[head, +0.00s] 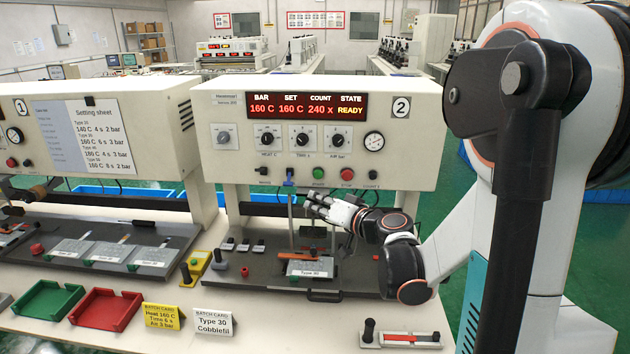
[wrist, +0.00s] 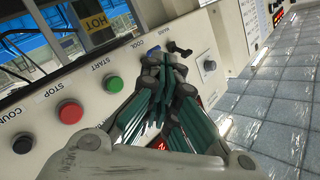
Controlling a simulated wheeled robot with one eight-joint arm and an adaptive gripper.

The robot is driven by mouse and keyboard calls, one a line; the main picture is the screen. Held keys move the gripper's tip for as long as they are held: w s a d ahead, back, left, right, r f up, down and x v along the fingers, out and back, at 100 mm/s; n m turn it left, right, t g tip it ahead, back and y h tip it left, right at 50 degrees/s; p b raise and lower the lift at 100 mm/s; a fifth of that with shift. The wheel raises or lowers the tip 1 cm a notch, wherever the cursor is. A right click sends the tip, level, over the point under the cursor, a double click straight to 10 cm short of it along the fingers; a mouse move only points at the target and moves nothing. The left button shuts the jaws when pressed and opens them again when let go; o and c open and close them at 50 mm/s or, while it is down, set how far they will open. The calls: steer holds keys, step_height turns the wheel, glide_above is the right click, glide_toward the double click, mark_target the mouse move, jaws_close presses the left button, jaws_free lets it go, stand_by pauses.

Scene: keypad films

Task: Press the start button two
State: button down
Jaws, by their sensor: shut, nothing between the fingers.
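The green start button (head: 318,173) is on the front panel of machine two (head: 230,172), between a blue switch and the red stop button (head: 347,174). The panel display (head: 306,106) reads 160 C, 160 C, 240 x, READY. My gripper (head: 309,200) is shut and empty, just below the button row in the head view. In the wrist view my gripper (wrist: 166,68) is close to the panel, on the COOL side of the green start button (wrist: 115,83). The button is fully visible there, and the fingers look apart from it. The red stop button (wrist: 71,113) lies farther left.
A blue switch (head: 289,176) sits left of the start button. Below is the dark press bed with a plate labelled Type 30 (head: 309,268). Green (head: 48,300) and red (head: 105,309) trays and batch cards stand on the front bench. Machine one (head: 95,135) is at left.

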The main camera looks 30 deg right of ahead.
mark_target(318, 174)
stand_by(0.3)
steer(key=shift+w+d, duration=0.8)
steer(key=shift+w, duration=0.45)
steer(key=shift+w+d, duration=0.85)
steer(key=shift+w, duration=0.35)
steer(key=shift+w+d, duration=0.8)
steer(key=shift+w, duration=0.45)
steer(key=shift+w+d, duration=0.25)
steer(key=shift+w, duration=0.1)
steer(key=shift+w+d, duration=0.25)
steer(key=shift+w, duration=0.1)
steer(key=shift+s+a, duration=0.5)
steer(key=shift+s, duration=0.2)
